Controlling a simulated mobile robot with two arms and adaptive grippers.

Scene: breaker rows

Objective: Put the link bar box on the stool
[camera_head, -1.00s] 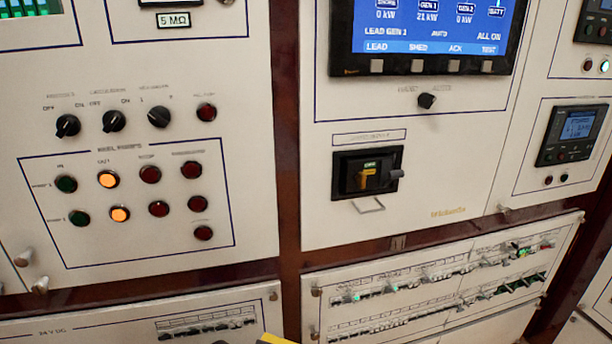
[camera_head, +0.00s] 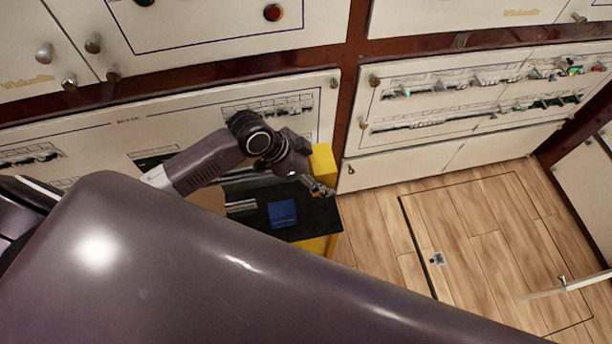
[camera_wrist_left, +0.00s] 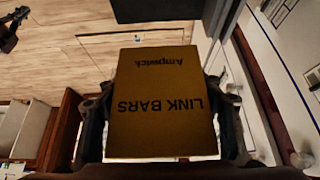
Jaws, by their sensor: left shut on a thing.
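The link bar box (camera_wrist_left: 160,105) fills the middle of the left wrist view, an ochre box whose lettering is upside down. Dark fingers of my left gripper press on its left and right sides. In the head view my left gripper (camera_head: 318,188) is shut beside a yellow block (camera_head: 322,160), which seems to be this box, over or near the right end of a yellow piece with a black top (camera_head: 300,225). That piece looks like the stool; my arm hides much of it. Whether the box touches it I cannot tell. My right gripper is out of view.
A blue item (camera_head: 283,213) lies on the black top, with a brown item (camera_head: 208,198) left of it. Breaker panels (camera_head: 470,95) line the wall behind. The wooden floor (camera_head: 480,230) at right is clear, with a hatch outline. My large arm link covers the foreground.

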